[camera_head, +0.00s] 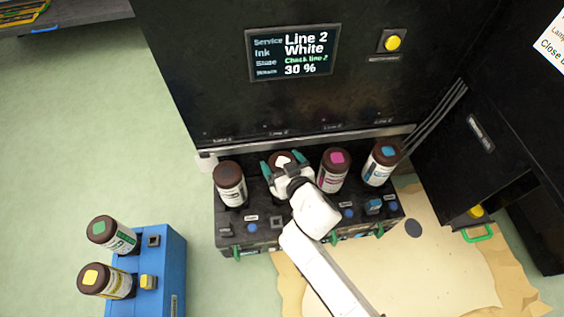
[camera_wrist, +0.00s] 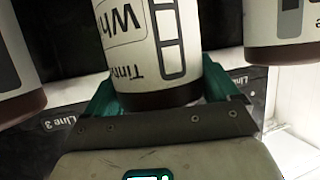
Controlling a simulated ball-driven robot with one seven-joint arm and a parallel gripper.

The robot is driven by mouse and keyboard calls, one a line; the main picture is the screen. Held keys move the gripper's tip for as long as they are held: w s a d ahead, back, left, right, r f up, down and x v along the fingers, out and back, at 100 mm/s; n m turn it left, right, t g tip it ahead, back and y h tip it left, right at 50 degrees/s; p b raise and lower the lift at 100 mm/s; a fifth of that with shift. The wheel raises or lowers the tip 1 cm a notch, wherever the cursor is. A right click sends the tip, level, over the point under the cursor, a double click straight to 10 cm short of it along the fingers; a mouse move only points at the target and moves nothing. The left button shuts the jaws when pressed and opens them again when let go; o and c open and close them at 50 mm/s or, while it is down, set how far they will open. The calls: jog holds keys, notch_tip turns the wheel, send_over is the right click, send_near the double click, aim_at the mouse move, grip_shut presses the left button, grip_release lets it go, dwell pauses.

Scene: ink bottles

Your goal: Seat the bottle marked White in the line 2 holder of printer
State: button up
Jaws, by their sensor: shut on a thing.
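The White bottle (camera_wrist: 150,40) has a dark base and a pale label with "Wh" readable in the wrist view. In the head view its brown cap with a white square (camera_head: 283,160) shows at the second position from the left of the printer's black holder rack (camera_head: 262,237). My gripper (camera_head: 284,163) is shut on the bottle, with one green finger on each side. The arm hides most of the bottle and its holder in the head view, so I cannot tell whether it is fully seated. The printer screen (camera_head: 292,53) reads Line 2, White, "Check line 2", 30 %.
A brown-capped bottle (camera_head: 230,185) stands left of my gripper; magenta-marked (camera_head: 333,170) and cyan-marked (camera_head: 381,163) bottles stand to the right. A blue stand (camera_head: 172,262) at lower left holds green-marked (camera_head: 112,234) and yellow-marked (camera_head: 105,281) bottles.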

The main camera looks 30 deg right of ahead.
dwell(0.4)
jog(key=shift+f+b, duration=0.4)
jog(key=shift+b, duration=0.1)
jog(key=o, duration=1.6)
jog(key=shift+o, duration=0.2)
jog(key=shift+s+f, duration=0.1)
jog(key=p+v, duration=0.3)
jog(key=v, duration=0.7)
jog(key=shift+s+r, duration=0.25)
